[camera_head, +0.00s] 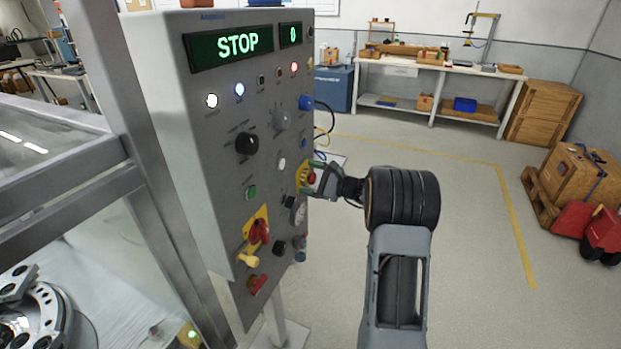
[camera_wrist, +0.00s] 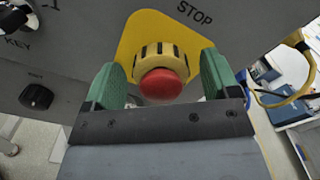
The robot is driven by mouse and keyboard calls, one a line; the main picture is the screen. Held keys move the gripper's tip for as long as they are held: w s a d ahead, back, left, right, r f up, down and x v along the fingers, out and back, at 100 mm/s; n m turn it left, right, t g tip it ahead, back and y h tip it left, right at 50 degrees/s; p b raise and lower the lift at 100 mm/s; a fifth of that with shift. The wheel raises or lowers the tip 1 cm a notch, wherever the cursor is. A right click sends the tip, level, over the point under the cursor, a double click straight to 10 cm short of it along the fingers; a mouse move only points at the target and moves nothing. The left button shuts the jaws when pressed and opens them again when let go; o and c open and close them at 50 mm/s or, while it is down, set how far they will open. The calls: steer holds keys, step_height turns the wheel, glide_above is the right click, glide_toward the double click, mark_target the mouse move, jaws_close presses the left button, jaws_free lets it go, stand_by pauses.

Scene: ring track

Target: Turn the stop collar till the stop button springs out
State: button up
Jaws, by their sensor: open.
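The stop button (camera_wrist: 161,84) is a red dome in the middle of the wrist view. The stop collar (camera_wrist: 160,50) is a yellow ribbed ring around and behind it, on a yellow plate (camera_wrist: 128,48) marked STOP. In the head view the stop button (camera_head: 311,177) is at the right edge of the grey panel (camera_head: 225,130). My gripper (camera_head: 318,180) is there in front of it. In the wrist view my gripper (camera_wrist: 160,80) is open, with one green finger on each side of the collar. I cannot tell whether the fingers touch it. The display (camera_head: 238,43) reads STOP.
A metal frame (camera_head: 120,100) stands left.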

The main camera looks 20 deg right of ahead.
steer(key=shift+c, duration=0.4)
steer(key=c, duration=0.8)
steer(key=shift+c, duration=0.2)
steer(key=m+p, duration=0.4)
steer(key=m, duration=0.1)
steer(key=shift+w+r, duration=0.1)
steer(key=shift+r, duration=0.1)
steer(key=shift+d+f+m+p, duration=0.1)
steer(key=shift+f+m+p, duration=0.05)
steer(key=shift+m+p, duration=1.5)
steer(key=shift+m, duration=0.45)
